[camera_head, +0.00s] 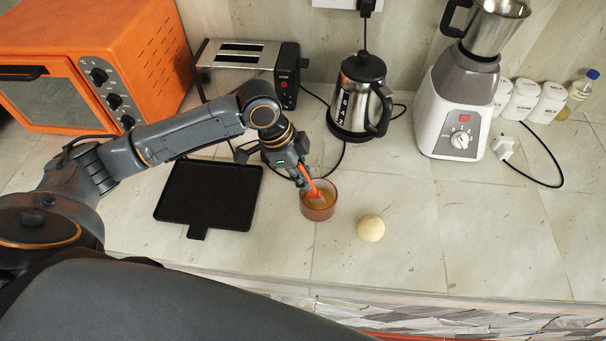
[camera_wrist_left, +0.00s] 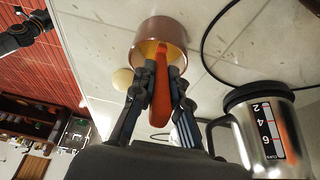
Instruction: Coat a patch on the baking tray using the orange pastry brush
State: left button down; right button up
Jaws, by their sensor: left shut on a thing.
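My left gripper (camera_head: 301,177) is shut on the orange pastry brush (camera_head: 311,188), which tilts down into a small reddish-brown bowl (camera_head: 319,211) holding yellow-orange liquid. In the left wrist view the brush handle (camera_wrist_left: 160,104) lies between the two fingers (camera_wrist_left: 161,92), and its head is inside the bowl (camera_wrist_left: 158,32); the bristle tip is hidden there. The black baking tray (camera_head: 208,194) lies flat on the counter, left of the bowl and apart from it. Its surface looks plain dark.
A pale round ball (camera_head: 371,228) sits right of the bowl. A kettle (camera_head: 360,97), a toaster (camera_head: 248,65), an orange oven (camera_head: 92,62) and a blender (camera_head: 462,104) stand along the back. Black cords lie behind the bowl. The counter's right front is clear.

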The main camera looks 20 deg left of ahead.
pick_arm(q)
jog(key=shift+s+f+p, duration=0.1)
jog(key=shift+p, duration=0.25)
dwell(1.4)
notch_tip(320, 180, up, 7)
jog(key=p, duration=0.8)
dwell(0.9)
